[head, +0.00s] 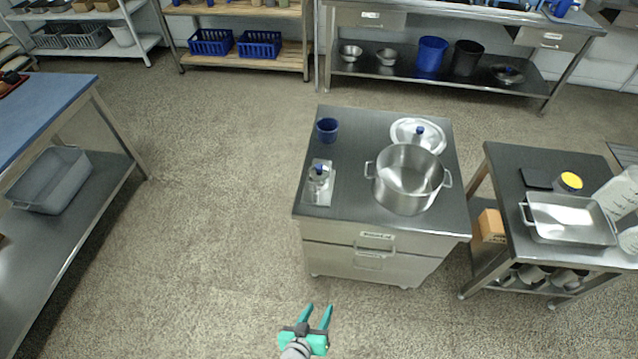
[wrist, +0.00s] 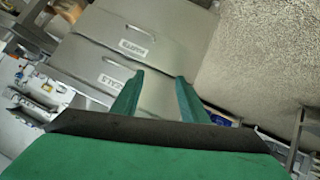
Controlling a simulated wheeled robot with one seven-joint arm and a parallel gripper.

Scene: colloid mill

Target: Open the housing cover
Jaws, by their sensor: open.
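No part that I can name for sure as the housing cover shows in either view. A small metal device with a blue top (head: 318,180) stands on a plate at the left side of the steel cabinet top (head: 345,205); it may be the mill, but it is too small to tell. My gripper (head: 318,309) is open and empty, over the floor in front of the cabinet and apart from it. In the wrist view my gripper's teal fingers (wrist: 160,78) are spread, with labelled steel fronts (wrist: 120,40) beyond them.
A large steel pot (head: 407,190), a lid (head: 418,134) and a blue cup (head: 327,129) stand on the cabinet. A side table (head: 510,205) with a metal tray (head: 570,232) is at right, a blue-topped bench (head: 45,105) at left. Floor (head: 215,200) between is clear.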

